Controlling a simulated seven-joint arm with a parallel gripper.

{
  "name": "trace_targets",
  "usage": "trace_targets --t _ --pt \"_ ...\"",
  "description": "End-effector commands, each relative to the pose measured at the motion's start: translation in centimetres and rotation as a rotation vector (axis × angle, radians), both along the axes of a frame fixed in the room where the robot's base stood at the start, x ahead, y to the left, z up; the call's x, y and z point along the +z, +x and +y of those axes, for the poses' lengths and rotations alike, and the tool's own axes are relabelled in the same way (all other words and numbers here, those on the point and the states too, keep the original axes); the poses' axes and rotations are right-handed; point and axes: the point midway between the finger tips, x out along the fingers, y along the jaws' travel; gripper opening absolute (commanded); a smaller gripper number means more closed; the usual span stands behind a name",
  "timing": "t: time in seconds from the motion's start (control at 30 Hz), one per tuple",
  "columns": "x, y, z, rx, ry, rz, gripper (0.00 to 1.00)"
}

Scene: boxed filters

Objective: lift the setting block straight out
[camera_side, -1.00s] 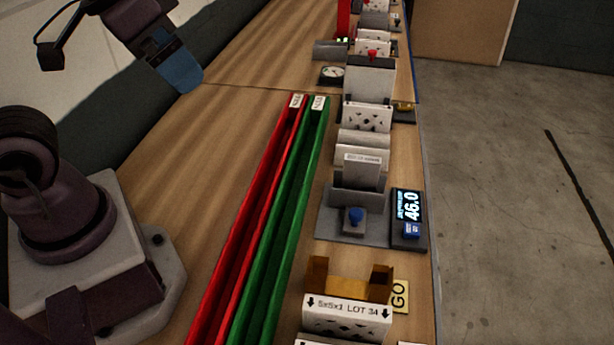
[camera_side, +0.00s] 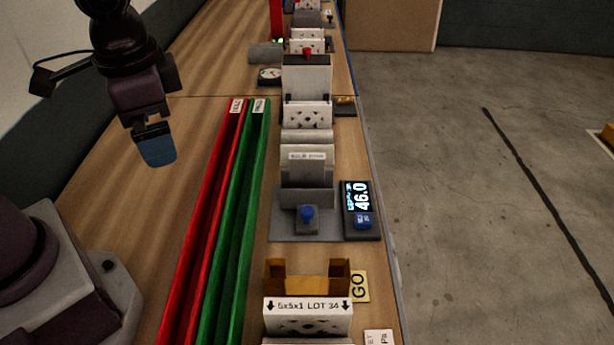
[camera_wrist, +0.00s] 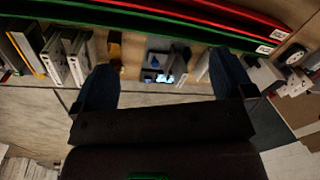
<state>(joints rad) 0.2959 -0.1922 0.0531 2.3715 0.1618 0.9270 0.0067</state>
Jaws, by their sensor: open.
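A grey upright block with a small white label (camera_side: 305,175) stands at the back of a grey fixture (camera_side: 285,226) in the side view. I take it as the setting block; its label is too small to read. My gripper (camera_side: 158,152), with blue fingers, hangs left of the red and green channels, well apart from the block. In the wrist view my gripper (camera_wrist: 165,82) has its fingers wide apart with nothing held between them. The fixture shows small beyond the fingers there, and I cannot make out the block clearly.
A red channel (camera_side: 205,215) and a green channel (camera_side: 235,215) run along the left. An ochre open box (camera_side: 300,284) is nearer; white boxed filters (camera_side: 306,116) stand behind.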

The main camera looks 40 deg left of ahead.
Motion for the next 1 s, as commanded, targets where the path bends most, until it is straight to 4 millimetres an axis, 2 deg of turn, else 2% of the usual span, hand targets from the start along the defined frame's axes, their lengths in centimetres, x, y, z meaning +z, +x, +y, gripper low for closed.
trace_targets --t 0.03,0.37,0.57,0.7,0.87,1.0 --pt "-1.4 0.7 -0.3 -0.062 0.059 0.062 1.0" --pt "-9.6 5.6 -0.8 -0.522 0.539 0.356 1.0" --pt "-14.6 9.4 -1.5 -0.853 0.905 0.488 1.0" --pt "-17.9 12.5 -2.7 -1.095 1.19 0.545 1.0" --pt "-20.1 16.2 -4.7 -1.315 1.492 0.551 1.0" --pt "-19.0 19.2 -6.5 -1.388 1.658 0.504 1.0"
